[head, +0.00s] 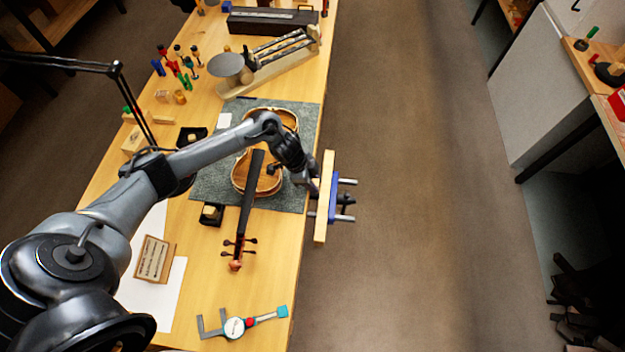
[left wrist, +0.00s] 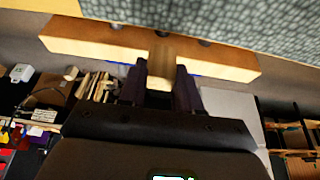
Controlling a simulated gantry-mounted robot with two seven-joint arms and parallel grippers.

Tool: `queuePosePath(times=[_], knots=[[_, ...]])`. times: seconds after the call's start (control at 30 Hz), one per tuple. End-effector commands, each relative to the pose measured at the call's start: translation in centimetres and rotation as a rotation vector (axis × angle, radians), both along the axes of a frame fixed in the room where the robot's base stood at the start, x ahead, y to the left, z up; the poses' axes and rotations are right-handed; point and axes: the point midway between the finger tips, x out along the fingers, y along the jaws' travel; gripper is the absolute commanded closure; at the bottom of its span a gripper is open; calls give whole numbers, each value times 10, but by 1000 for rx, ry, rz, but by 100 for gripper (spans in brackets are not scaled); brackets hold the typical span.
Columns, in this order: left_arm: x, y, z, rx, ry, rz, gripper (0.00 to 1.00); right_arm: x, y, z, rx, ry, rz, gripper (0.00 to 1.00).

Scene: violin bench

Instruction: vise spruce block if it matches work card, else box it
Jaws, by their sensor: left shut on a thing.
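My left gripper (head: 310,184) is at the right edge of the bench, beside the vise. In the left wrist view its two dark fingers (left wrist: 161,88) are shut on a small tan block (left wrist: 163,58), which overlaps the vise's wooden jaw (left wrist: 95,38); whether they touch is unclear. In the head view the block is mostly hidden by the gripper. The vise has a long pale wooden jaw (head: 325,205), a blue body (head: 335,198) and metal rods. The work card (head: 155,259) stands at the lower left; its text is too small to read. My right gripper is not in view.
A violin (head: 250,178) lies on a grey mat (head: 303,140) beneath my left arm. A dial caliper (head: 236,325) lies at the front. A sloped stand with a round pan (head: 231,66) and several coloured tools (head: 180,62) are farther back. Open floor is right of the vise.

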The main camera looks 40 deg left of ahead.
Motion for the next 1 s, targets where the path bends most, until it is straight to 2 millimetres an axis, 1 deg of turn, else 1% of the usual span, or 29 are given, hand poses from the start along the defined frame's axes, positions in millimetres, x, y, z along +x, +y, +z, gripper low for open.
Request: queuePosePath(times=[0.6, 1.0], knots=[[0, 0, 0, -1, 1, 1, 95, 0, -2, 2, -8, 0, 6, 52], [-1, 0, 0, 0, 2, 0, 95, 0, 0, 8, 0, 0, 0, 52]])
